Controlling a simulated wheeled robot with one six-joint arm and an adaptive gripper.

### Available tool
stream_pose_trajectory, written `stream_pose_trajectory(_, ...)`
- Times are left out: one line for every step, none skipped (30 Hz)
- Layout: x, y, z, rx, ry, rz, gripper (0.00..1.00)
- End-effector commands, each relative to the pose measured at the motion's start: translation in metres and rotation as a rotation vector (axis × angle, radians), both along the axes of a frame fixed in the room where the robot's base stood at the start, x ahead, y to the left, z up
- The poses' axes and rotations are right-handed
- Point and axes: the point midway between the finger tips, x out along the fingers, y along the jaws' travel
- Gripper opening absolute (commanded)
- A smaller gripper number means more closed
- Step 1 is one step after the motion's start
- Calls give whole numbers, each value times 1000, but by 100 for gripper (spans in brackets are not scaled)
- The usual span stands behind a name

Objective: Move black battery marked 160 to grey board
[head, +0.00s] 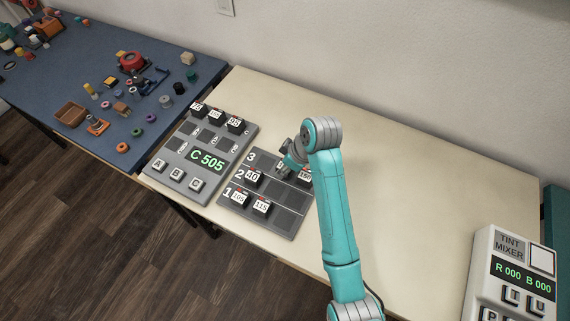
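A black battery (305,175) with a white label beginning "16" sits on the right side of the dark rack with rows 1, 2 and 3 (283,222). My arm partly covers it, so its last digit is unclear. The grey board (222,178), with a green "C 505" display, lies left of the rack. Batteries stand along its back edge, and several dark slots below them look empty. My gripper (284,170) is over the rack's upper rows, left of the "16" battery. It is small and partly hidden by my wrist; its opening and any held thing cannot be made out.
Batteries marked 40 (252,177), 105 (239,197) and 115 (262,207) sit in the rack. A tint mixer (485,265) stands at the right. A cluttered blue table (60,75) adjoins at the left. The cream table (430,180) is clear between rack and mixer.

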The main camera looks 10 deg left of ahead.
Motion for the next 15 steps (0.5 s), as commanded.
stream_pose_trajectory(0,0,-1,0,0,0,5)
stream_pose_trajectory(0,0,-1,0,0,0,5)
stream_pose_trajectory(0,0,-2,0,0,0,5)
stream_pose_trajectory(0,0,-2,0,0,0,5)
stream_pose_trajectory(0,0,-2,0,0,0,5)
stream_pose_trajectory(0,0,-2,1,-1,0,45)
stream_pose_trajectory(0,0,-2,1,-1,0,53)
stream_pose_trajectory(0,0,-2,1,-1,0,60)
stream_pose_trajectory(0,0,-2,1,-1,0,70)
stream_pose_trajectory(0,0,-2,1,-1,0,72)
stream_pose_trajectory(0,0,-2,1,-1,0,72)
stream_pose_trajectory(0,0,-2,1,-1,0,72)
stream_pose_trajectory(0,0,-2,1,-1,0,72)
stream_pose_trajectory(0,0,-2,1,-1,0,72)
stream_pose_trajectory(0,0,-2,0,0,0,72)
